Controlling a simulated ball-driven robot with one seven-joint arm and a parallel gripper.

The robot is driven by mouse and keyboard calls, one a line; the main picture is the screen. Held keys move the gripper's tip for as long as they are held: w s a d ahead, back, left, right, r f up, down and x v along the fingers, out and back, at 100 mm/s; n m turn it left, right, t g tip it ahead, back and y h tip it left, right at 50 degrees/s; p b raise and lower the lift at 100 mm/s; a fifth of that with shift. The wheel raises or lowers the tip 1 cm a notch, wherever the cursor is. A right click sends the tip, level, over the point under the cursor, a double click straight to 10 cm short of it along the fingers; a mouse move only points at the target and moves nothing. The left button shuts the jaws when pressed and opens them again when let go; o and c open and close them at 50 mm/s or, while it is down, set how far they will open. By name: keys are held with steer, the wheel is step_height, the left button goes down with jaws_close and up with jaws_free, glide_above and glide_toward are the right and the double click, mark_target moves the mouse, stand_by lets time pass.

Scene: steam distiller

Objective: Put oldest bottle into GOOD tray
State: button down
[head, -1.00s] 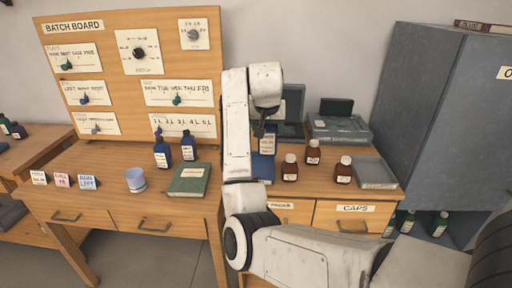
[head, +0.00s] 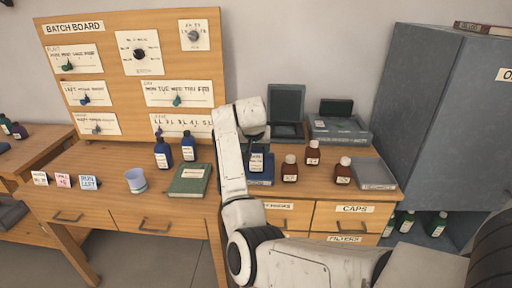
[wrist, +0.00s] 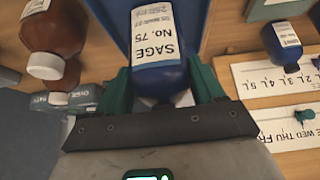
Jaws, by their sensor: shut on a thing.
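My gripper (wrist: 160,105) is shut on a blue bottle with a white label reading "SAGE No. 75" (wrist: 158,40). In the head view the held bottle (head: 257,163) is upright over a blue tray (head: 267,181), partly hidden by my arm. I cannot tell whether its base touches the tray. The tray's blue surface also shows around the bottle in the wrist view (wrist: 222,30). A grey tray (head: 375,175) lies at the right of the desk. No "GOOD" lettering is readable on either tray.
Brown bottles (head: 290,170) stand between the two trays. Two blue bottles (head: 163,155) and a green book (head: 189,181) are left of my arm. A pale cup (head: 136,180) and small cards (head: 62,180) are further left. The batch board (head: 130,75) rises behind.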

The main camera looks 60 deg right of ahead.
steer(key=shift+c, duration=0.6)
jaws_free()
steer(key=shift+f, duration=0.1)
steer(key=v, duration=1.2)
